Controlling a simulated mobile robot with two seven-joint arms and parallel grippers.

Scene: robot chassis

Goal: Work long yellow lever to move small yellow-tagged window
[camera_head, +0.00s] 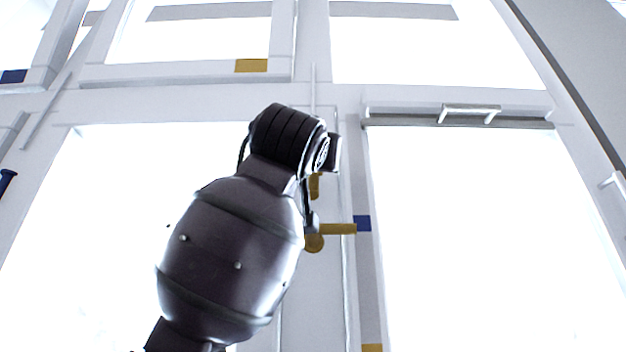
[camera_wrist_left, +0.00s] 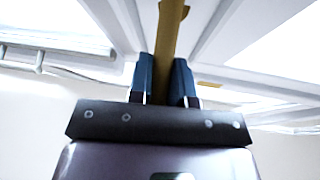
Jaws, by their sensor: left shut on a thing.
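A small upper-left window with a white frame bears a yellow tag (camera_head: 251,65) in the head view; its bottom rail runs above my left arm. The yellow lever shows in the head view as a horizontal bar (camera_head: 338,229) with a round end, beside the central post. Another yellow piece (camera_head: 316,186) is just above it, partly hidden by my arm. My left gripper (camera_head: 311,222) is mostly hidden behind its own wrist there. In the left wrist view its blue fingers (camera_wrist_left: 162,70) are shut on a long yellow bar (camera_wrist_left: 170,25) standing between them. My right gripper is not in view.
A blue tag (camera_head: 362,223) and a second yellow tag (camera_head: 372,348) sit on the right window's frame. That window has a white handle (camera_head: 470,113) on its top rail. Another blue tag (camera_head: 13,76) is at far left. White posts and rails surround my left arm.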

